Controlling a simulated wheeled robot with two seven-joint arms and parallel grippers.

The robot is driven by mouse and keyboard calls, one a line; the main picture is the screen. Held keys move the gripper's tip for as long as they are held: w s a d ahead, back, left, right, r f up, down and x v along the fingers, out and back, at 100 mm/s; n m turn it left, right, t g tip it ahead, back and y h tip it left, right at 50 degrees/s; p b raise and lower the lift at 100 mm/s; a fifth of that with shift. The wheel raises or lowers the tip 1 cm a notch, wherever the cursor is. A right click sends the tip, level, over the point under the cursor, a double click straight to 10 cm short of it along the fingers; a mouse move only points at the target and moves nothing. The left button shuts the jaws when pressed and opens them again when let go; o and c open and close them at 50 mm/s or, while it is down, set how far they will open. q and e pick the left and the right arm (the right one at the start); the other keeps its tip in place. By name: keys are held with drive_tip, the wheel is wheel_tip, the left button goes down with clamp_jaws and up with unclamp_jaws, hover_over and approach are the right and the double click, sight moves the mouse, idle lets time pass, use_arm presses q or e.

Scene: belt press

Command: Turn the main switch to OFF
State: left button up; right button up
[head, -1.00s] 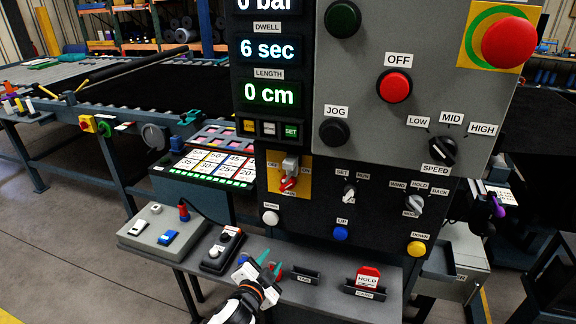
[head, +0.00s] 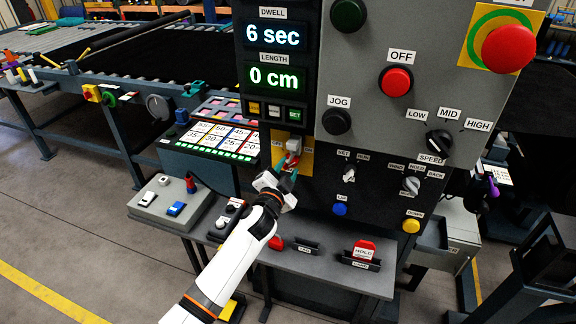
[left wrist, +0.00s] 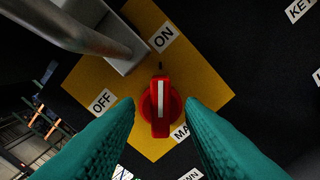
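The main switch is a red rotary knob (left wrist: 161,106) with a white bar, on a yellow plate (left wrist: 205,75). In the left wrist view the bar lines up with the ON label (left wrist: 162,38); the OFF label (left wrist: 102,102) is to the left. A grey metal piece with a bent bar (left wrist: 90,30) is fixed beside the knob. My left gripper (left wrist: 162,102) is open, its teal fingers on either side of the knob, with small gaps showing. In the head view my left gripper (head: 283,180) is at the plate and partly hides the switch. My right gripper is not in view.
The black panel carries a blue button (head: 340,209), a yellow button (head: 411,226) and a grey selector (head: 411,185) to the right. Below is a grey shelf (head: 330,276) with a red HOLD tag (head: 366,250). A red emergency button (head: 508,47) is at top right.

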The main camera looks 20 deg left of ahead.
use_arm(q)
drive_tip(key=shift+w, duration=0.45)
clamp_jaws()
